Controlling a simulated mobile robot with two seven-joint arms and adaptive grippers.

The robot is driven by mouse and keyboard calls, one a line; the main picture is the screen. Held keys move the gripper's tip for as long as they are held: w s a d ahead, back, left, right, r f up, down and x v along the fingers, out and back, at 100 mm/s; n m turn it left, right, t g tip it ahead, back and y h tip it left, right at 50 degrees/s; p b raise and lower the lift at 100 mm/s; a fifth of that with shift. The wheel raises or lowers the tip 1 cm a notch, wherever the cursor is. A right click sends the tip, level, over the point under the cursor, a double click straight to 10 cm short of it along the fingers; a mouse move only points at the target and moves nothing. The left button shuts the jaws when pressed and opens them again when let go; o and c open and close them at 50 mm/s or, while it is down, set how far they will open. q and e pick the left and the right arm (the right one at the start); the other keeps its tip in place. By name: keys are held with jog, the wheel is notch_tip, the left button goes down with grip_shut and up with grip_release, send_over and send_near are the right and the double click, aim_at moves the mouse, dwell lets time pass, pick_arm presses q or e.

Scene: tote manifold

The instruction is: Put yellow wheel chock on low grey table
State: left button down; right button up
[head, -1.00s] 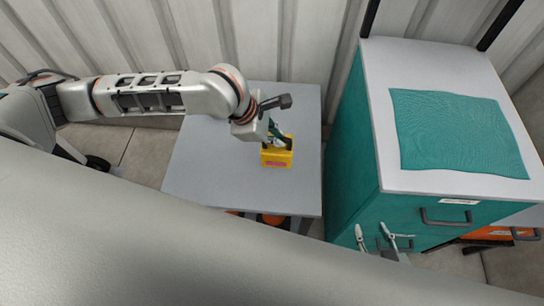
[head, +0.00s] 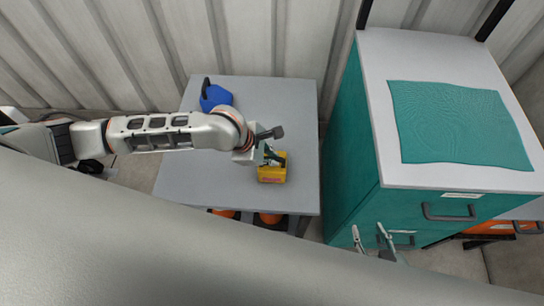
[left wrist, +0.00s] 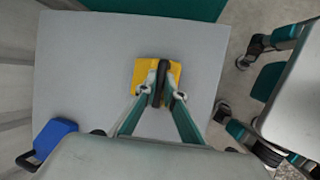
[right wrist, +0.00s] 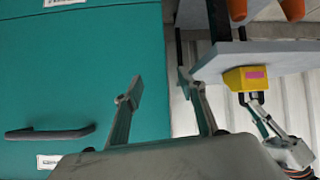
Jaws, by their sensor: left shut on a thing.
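The yellow wheel chock (head: 271,175) has a pink label and a black handle. It is over the right part of the low grey table (head: 215,180), upright. My left gripper (head: 271,157) is shut on its black handle from above; the left wrist view shows both fingers on the handle, with the yellow body (left wrist: 143,75) beneath. In the right wrist view, which is upside down, the chock (right wrist: 252,78) is at the tabletop (right wrist: 215,70); I cannot tell if it touches. My right gripper (right wrist: 155,90) is open and empty, in front of the teal cabinet.
A blue object with a black handle (head: 215,97) stands at the table's back left. Orange cones (head: 270,218) are under the table. The teal cabinet (head: 350,165) stands to the right, with a teal cloth (head: 460,125) on top. The table's left front is clear.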

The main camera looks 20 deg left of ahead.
pick_arm(q)
jog(key=shift+r, duration=0.1)
jog(key=c, duration=2.1)
grip_release()
jog(key=shift+c, duration=0.2)
